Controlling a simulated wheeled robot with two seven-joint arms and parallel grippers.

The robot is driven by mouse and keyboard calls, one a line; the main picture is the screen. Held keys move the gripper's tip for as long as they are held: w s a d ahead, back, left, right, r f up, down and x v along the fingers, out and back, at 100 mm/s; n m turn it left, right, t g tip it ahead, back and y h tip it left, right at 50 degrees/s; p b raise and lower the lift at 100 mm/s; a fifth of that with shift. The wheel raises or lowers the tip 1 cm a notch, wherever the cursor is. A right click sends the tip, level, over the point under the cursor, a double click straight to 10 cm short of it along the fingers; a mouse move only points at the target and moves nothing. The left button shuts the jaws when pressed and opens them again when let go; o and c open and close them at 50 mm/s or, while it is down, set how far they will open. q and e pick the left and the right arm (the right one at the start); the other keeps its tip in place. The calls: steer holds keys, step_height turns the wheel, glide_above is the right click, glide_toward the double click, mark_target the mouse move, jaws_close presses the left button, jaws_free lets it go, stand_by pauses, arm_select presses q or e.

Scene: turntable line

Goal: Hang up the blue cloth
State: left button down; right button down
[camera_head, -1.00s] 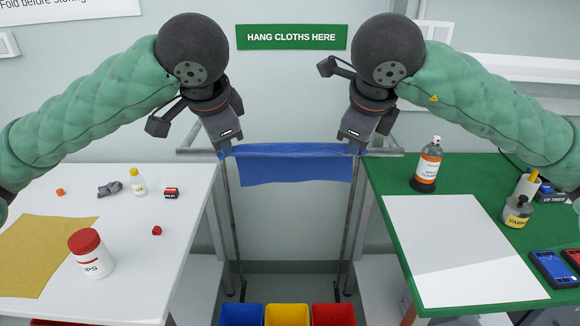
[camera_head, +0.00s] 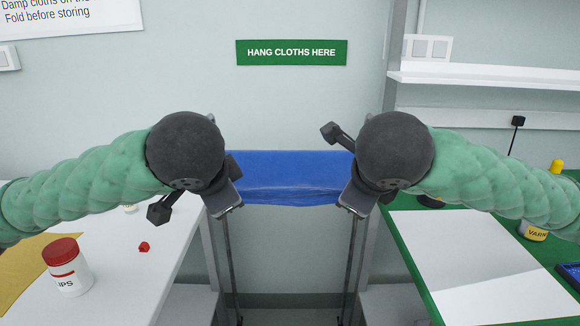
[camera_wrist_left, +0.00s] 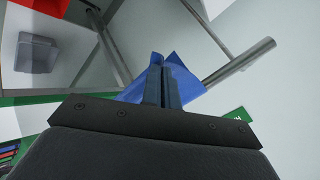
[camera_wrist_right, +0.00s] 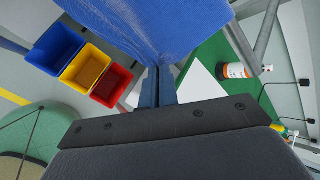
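The blue cloth (camera_head: 285,172) is stretched between my two grippers in the head view, in front of the wall and below the green sign (camera_head: 291,52). My left gripper (camera_head: 224,211) is shut on its left near corner, and the left wrist view shows cloth (camera_wrist_left: 185,82) bunched at the fingers. My right gripper (camera_head: 350,210) is shut at its right near corner, with cloth (camera_wrist_right: 150,30) spreading from the fingertips in the right wrist view. A grey rail (camera_wrist_left: 240,60) runs close by the cloth in the left wrist view. Whether the cloth lies over the rail is hidden.
The stand's thin posts (camera_head: 230,265) go down between a white table (camera_head: 115,285) and a green table (camera_head: 408,248). A red-lidded jar (camera_head: 68,268) stands on the white table. Blue (camera_wrist_right: 55,48), yellow (camera_wrist_right: 86,66) and red (camera_wrist_right: 112,86) bins are below.

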arm_select(q)
steer(key=shift+w+f, duration=0.15)
steer(key=shift+f, duration=0.45)
arm_select(e)
steer(key=shift+w+f, duration=0.15)
steer(key=shift+f, duration=0.4)
arm_select(q)
steer(key=c, duration=1.4)
jaws_free()
arm_select(e)
steer(key=c, duration=1.4)
jaws_free()
